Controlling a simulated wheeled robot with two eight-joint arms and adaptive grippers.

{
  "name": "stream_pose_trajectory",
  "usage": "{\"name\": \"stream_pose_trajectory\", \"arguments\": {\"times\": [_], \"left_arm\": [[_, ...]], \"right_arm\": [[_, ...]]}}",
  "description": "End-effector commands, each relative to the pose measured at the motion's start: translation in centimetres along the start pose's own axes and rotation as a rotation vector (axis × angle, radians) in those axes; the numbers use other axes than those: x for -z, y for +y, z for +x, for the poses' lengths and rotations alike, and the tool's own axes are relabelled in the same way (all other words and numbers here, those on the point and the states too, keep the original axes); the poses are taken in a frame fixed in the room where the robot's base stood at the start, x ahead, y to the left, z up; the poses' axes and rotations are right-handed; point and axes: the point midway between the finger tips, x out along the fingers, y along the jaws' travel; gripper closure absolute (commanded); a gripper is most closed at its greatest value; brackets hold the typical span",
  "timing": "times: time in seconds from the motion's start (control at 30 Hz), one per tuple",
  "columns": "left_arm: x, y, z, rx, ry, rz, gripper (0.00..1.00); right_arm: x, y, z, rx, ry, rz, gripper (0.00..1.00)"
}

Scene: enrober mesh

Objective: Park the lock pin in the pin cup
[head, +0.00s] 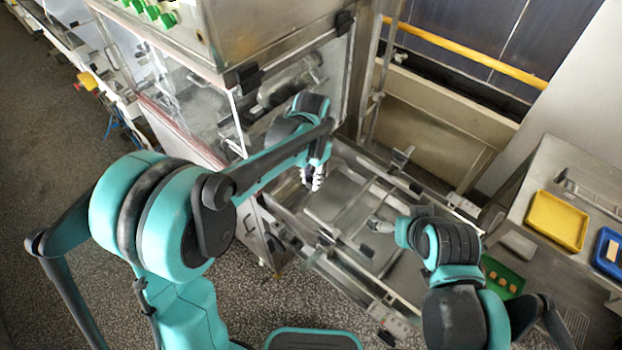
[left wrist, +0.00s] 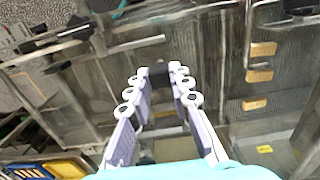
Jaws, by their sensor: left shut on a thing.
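My left gripper (head: 314,178) is over the metal frame of the machine, near the clear-panelled cabinet. In the left wrist view its fingers (left wrist: 160,76) are closed on a small dark thing, which looks like the lock pin (left wrist: 159,72). Little of the pin shows between the fingertips, and in the head view I cannot make it out. My right gripper (head: 379,225) is low over the same frame, to the right of the left one; its jaws are too small to judge. I cannot pick out the pin cup for certain in either view.
The steel frame (head: 340,215) has rails and brackets around its open bed. The clear-panelled cabinet (head: 190,100) stands close at the left. On the right bench are a yellow tray (head: 557,220), a blue tray (head: 607,252) and a green tray (head: 502,277) with tan blocks.

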Motion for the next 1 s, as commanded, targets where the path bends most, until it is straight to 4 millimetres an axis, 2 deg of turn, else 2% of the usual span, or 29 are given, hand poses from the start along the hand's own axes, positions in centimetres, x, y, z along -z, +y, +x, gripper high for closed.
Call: {"name": "stream_pose_trajectory", "arguments": {"times": [0.7, 1.0], "left_arm": [[0.0, 0.0, -3.1, 0.0, 0.0, 0.0, 1.0], [0.0, 0.0, -3.3, 0.0, 0.0, 0.0, 1.0]], "right_arm": [[1.2, 0.0, -1.8, 0.0, 0.0, 0.0, 0.0], [1.3, 0.0, -1.8, 0.0, 0.0, 0.0, 0.0]]}}
